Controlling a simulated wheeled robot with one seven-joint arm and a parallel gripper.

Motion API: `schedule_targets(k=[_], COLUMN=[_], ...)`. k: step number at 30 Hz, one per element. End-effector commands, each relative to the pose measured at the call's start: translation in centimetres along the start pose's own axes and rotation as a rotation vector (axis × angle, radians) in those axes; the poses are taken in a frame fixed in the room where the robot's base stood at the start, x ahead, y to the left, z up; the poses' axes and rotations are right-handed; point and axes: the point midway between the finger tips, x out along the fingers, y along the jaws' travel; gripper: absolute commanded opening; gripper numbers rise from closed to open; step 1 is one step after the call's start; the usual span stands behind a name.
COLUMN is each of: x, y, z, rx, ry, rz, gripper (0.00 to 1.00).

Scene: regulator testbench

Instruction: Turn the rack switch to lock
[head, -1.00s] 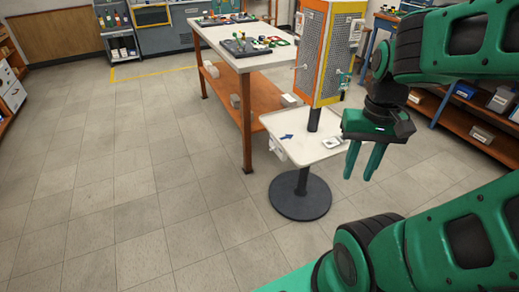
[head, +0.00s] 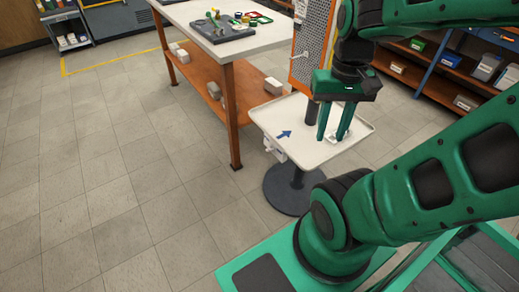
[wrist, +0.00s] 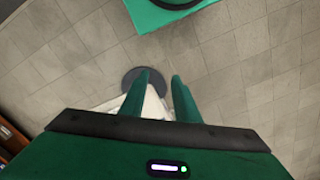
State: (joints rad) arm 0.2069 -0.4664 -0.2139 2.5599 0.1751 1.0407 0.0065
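My gripper (head: 333,136) is open and empty, its two green fingers pointing down over the right part of the white tray stand (head: 295,150). The fingers also show apart in the wrist view (wrist: 162,76), with nothing between them. An orange-edged perforated rack panel (head: 310,45) rises behind the tray, partly hidden by my arm. A small pale fitting (head: 302,56) sticks out from the panel; I cannot tell whether it is the rack switch or how it is set. A small white box (head: 275,150) hangs at the tray's left edge.
A blue arrow (head: 284,134) marks the tray top. A workbench (head: 228,45) with parts on top and boxes on its lower shelf stands left of the rack. Shelves with bins (head: 450,58) stand behind at the right. The tiled floor (head: 110,170) at the left is clear.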

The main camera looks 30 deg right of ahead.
Motion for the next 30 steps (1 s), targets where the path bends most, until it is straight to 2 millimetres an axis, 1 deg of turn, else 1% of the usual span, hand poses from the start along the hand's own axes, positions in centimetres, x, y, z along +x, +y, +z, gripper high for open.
schedule_targets(k=[8, 10, 11, 13, 17, 20, 26, 30], x=[0.0, -0.4, -0.4, -0.2, 0.7, 1.8, 4.8, 7.4], y=[0.0, 0.5, 0.5, 0.4, -0.3, -1.2, -3.4, -5.0], z=[0.0, 0.8, 0.8, 0.4, -1.7, -3.7, -7.5, -10.0], rx=[0.0, -0.004, -0.005, -0.015, -0.054, -0.096, -0.185, -0.251], ry=[0.0, 0.007, 0.008, -0.001, -0.033, -0.062, -0.112, -0.138], rz=[0.0, -0.005, -0.005, 0.003, 0.034, 0.07, 0.164, 0.24], gripper=[0.29, 0.29, 0.29, 0.29, 0.29, 0.29, 0.29, 0.29])
